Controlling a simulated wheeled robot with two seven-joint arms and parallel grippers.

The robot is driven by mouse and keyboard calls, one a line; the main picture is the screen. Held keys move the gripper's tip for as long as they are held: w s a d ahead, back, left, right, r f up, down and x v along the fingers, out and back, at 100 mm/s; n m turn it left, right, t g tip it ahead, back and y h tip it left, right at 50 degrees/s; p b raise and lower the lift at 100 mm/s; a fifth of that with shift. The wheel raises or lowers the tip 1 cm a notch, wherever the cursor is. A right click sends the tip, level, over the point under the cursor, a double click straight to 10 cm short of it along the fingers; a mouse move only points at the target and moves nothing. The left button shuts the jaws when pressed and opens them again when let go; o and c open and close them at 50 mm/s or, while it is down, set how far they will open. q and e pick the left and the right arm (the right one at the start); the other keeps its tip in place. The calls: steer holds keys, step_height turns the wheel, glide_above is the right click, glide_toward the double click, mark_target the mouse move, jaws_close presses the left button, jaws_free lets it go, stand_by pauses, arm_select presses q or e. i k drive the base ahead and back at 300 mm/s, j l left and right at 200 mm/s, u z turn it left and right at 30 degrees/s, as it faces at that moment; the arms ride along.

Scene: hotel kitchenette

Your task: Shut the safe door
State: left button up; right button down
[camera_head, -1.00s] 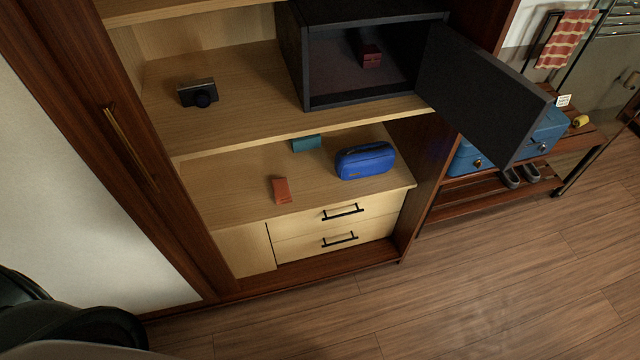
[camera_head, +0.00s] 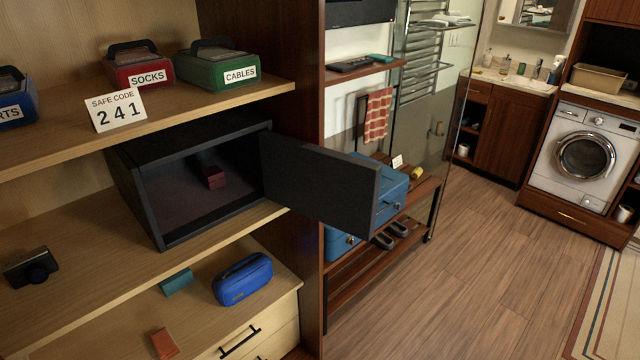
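The dark safe (camera_head: 140,190) stands on the middle shelf of the wooden wardrobe. Its door (camera_head: 322,184) is hinged on the right side and stands wide open, swung out past the wardrobe's right side panel. A small dark red box (camera_head: 211,175) sits inside the safe. The outer part of the door hides part of the blue suitcase behind it. Neither of my grippers shows in the head view.
A safe code card (camera_head: 116,109) reading 241 stands on the shelf above, near the socks box (camera_head: 138,70) and the cables box (camera_head: 218,68). A camera (camera_head: 31,268) lies left of the safe; a blue pouch (camera_head: 243,279) lies below. The floor (camera_head: 470,270) at right is clear.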

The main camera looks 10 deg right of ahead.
mark_target(335, 189)
steer(key=u, duration=0.35)
steer(key=i+l+u, duration=0.1)
steer(key=u, duration=0.25)
steer(key=l+u, duration=0.15)
steer(key=u, duration=0.15)
steer(key=i+l+u, duration=0.1)
steer(key=l+u, duration=0.35)
steer(key=l, duration=0.4)
steer(key=l+u, duration=0.5)
steer(key=l, duration=0.35)
steer(key=k+l, duration=0.1)
steer(key=l, duration=1.3)
steer(key=k+l+u, duration=0.1)
steer(key=l, duration=0.6)
steer(key=k, duration=0.05)
